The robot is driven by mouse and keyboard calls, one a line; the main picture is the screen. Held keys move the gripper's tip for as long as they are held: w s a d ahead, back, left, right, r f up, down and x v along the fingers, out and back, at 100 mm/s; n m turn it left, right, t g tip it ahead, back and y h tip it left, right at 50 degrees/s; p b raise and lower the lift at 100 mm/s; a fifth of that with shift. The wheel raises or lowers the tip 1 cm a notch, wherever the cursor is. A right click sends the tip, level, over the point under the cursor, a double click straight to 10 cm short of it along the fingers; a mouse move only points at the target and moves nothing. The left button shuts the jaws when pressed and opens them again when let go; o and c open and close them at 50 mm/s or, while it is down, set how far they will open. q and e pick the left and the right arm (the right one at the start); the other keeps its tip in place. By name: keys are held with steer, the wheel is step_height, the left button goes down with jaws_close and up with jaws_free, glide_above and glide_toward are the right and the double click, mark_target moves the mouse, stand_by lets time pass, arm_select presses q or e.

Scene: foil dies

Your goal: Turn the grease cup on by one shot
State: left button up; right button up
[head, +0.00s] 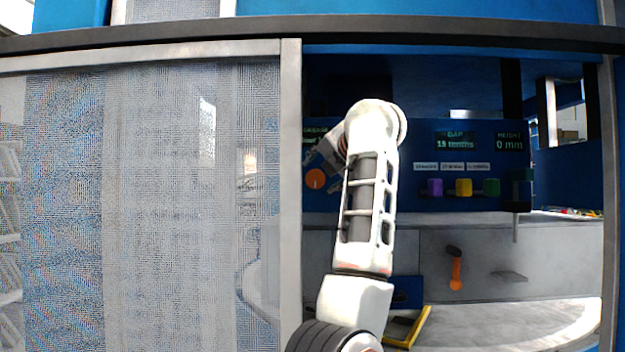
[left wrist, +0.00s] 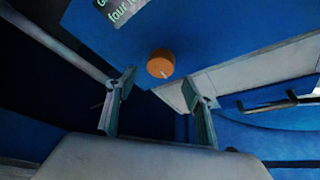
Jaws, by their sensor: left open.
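The grease cup is an orange round knob (head: 315,178) on the blue back panel, just left of my arm in the head view. In the left wrist view the orange knob (left wrist: 160,64) shows a small pale mark on its lower edge. It lies ahead of and between the two fingers of my left gripper (left wrist: 158,98), apart from them. The left gripper is open and empty. In the head view it is dark and partly hidden by my wrist. A label (left wrist: 122,8) above the knob is cut off. My right gripper is not in view.
A mesh sliding door (head: 150,190) covers the left half of the opening. Purple (head: 435,187), yellow (head: 464,187) and green (head: 492,187) blocks sit right of my arm, under a "GAP 15 tenths" display (head: 455,140). An orange-handled lever (head: 456,272) hangs below.

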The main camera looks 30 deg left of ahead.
mark_target(316, 178)
arm_select(q)
steer(key=shift+w+r, duration=0.15)
steer(key=shift+r, duration=0.05)
steer(key=shift+w+a+f, duration=0.1)
steer(key=shift+w+a, duration=0.15)
steer(key=p+x, duration=0.1)
steer(key=x, duration=0.4)
steer(key=shift+a+p, duration=0.1)
steer(key=shift+p, duration=0.3)
steer(key=shift+x, duration=0.8)
steer(key=c, duration=1.1)
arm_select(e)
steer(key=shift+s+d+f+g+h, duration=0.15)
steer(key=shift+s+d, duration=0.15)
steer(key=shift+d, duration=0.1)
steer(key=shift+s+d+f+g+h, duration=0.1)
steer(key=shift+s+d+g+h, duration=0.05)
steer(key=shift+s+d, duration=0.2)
